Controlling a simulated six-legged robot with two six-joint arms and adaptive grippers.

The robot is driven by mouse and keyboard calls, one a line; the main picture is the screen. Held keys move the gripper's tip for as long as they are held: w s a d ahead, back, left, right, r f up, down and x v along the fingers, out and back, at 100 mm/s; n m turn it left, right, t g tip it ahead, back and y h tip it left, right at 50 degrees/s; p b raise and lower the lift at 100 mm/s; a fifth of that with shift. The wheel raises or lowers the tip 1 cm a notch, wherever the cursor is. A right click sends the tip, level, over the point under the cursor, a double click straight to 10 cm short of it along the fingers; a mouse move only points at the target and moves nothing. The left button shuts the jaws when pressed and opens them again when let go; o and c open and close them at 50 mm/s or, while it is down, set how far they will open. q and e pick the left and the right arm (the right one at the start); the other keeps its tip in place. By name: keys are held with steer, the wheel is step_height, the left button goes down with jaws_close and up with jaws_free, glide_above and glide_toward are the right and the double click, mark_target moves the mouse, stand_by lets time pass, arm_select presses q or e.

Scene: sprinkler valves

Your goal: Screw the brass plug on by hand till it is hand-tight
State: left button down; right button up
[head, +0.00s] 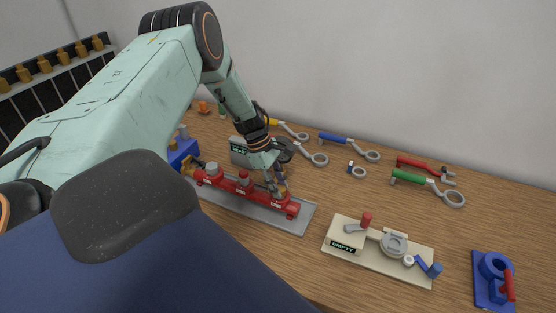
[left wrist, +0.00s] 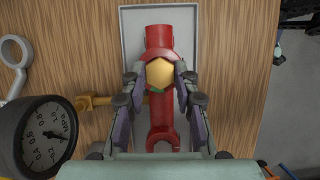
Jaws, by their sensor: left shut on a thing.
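A red pipe manifold (head: 226,183) with several grey and red fittings lies on a grey tray (head: 262,214). My left gripper (head: 280,186) reaches down onto the manifold's right part. My right gripper is out of view.
A pressure gauge (left wrist: 46,132) stands close beside the manifold. Several wrenches, one with a blue handle (head: 334,138) and one green (head: 411,178), lie behind and to the right. A beige fixture marked EMPTY (head: 372,262) and a blue fixture (head: 482,287) stand at right.

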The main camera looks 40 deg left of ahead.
arm_select(q)
steer(key=shift+w+r+m, duration=0.15)
steer(key=shift+m, duration=0.55)
steer(key=shift+a, duration=0.1)
steer(key=shift+m+g+p, duration=0.5)
steer(key=shift+m+g, duration=0.1)
steer(key=shift+m, duration=0.3)
steer(key=shift+w+m, duration=0.15)
steer(key=shift+m, duration=0.55)
steer(key=c, duration=0.9)
jaws_free()
steer(key=shift+c, duration=0.2)
steer(key=shift+c, duration=0.4)
